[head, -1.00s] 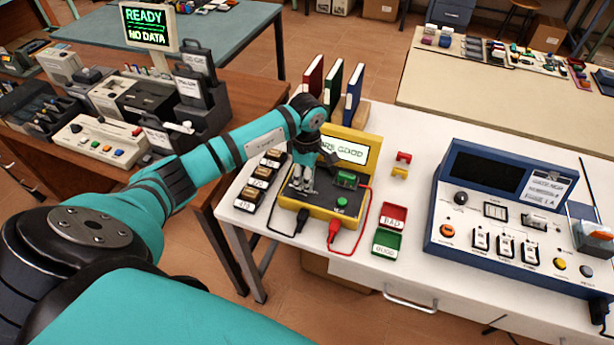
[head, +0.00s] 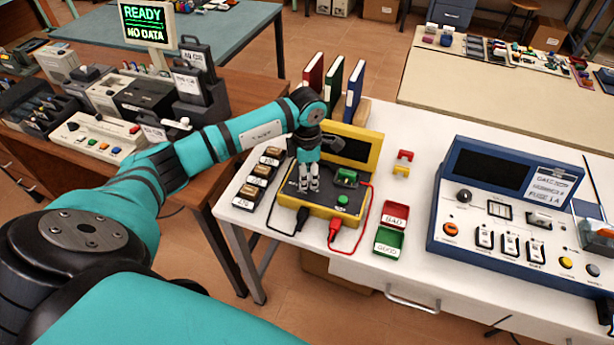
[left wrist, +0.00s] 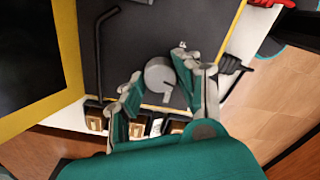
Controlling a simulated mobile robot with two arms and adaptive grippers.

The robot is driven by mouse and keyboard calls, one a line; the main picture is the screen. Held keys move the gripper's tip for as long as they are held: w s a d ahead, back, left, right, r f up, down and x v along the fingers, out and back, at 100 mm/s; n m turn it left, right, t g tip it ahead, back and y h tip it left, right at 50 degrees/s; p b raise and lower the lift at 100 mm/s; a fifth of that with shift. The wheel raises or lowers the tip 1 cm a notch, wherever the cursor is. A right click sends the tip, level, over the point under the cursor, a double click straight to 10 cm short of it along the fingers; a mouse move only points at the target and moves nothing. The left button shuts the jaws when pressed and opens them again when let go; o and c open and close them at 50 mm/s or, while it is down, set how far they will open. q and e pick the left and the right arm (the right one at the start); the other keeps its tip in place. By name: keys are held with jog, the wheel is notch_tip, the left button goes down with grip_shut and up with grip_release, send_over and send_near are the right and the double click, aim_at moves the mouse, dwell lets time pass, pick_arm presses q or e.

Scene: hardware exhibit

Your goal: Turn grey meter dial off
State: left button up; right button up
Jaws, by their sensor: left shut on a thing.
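The yellow meter (head: 345,213) stands on the white table with its raised screen (head: 347,149), which is dark and blank. A green button (head: 342,199) and a green part (head: 346,176) sit on its panel. My left gripper (head: 308,187) reaches down over the left of the panel. In the left wrist view the round grey dial (left wrist: 160,76) sits between the fingers of the left gripper (left wrist: 158,80), which is shut on it. In the head view the fingers hide the dial. My right gripper is not in view.
Black and red leads (head: 333,231) run from the meter's front. Labelled blocks (head: 261,174) stand to its left. Red and green trays (head: 389,241) lie to its right, before a blue console (head: 500,215). Three books (head: 333,92) stand behind.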

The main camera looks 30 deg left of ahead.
aim_at(308, 177)
pick_arm(q)
jog(key=n+b, duration=0.1)
jog(key=n, duration=1.1)
jog(key=shift+b, duration=0.35)
dwell(0.4)
jog(key=o, duration=1.2)
jog(key=shift+c, duration=0.2)
jog(key=shift+r, duration=0.2)
notch_tip(308, 177, up, 12)
jog(key=shift+f, duration=0.15)
jog(key=shift+d, duration=0.1)
